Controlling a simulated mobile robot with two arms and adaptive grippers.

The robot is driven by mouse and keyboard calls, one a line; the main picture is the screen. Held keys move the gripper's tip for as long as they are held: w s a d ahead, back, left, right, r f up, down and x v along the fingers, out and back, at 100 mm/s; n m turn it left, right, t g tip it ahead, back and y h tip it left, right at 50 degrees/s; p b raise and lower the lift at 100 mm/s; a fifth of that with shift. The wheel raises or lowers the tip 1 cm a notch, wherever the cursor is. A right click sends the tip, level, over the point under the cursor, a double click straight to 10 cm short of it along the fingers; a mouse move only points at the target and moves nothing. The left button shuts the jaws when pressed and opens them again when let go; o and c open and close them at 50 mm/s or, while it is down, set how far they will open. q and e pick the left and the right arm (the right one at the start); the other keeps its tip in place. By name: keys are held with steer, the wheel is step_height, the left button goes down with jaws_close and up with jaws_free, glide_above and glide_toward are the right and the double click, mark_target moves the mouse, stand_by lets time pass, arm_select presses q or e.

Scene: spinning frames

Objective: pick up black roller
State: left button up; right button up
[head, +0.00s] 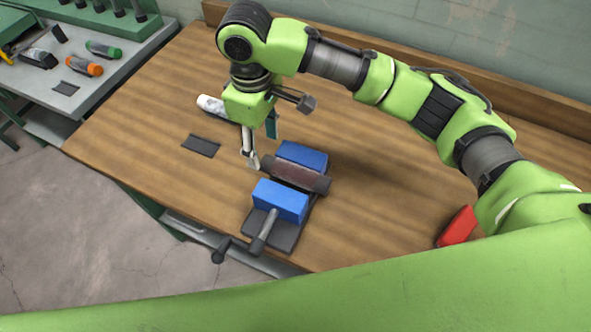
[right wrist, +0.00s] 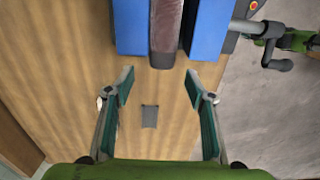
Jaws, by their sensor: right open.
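A dark roller (head: 295,174) with a brownish middle and dark ends lies between the two blue jaws of a vise (head: 281,200) on the wooden table. In the right wrist view the roller (right wrist: 165,30) shows at the top, between the blue jaws. My right gripper (head: 262,144) is open and empty, to the left of the roller and close to its left end. My left gripper is not in view.
A white and dark tube (head: 212,105) lies behind my right gripper, and a flat dark plate (head: 200,146) lies to its left. A red object (head: 457,227) is at the right. Orange (head: 82,66) and green (head: 103,50) items sit on the side bench.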

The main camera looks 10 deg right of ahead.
mark_target(263, 158)
steer(key=shift+a+f+p, duration=0.1)
steer(key=shift+f+p, duration=0.35)
steer(key=shift+f, duration=0.25)
step_height(263, 158, down, 3)
steer(key=shift+a+r+p, duration=0.1)
steer(key=shift+r+p, duration=0.05)
steer(key=shift+p, duration=0.25)
steer(key=shift+f, duration=0.7)
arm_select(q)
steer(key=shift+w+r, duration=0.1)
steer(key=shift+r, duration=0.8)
arm_select(e)
steer(key=c, duration=1.3)
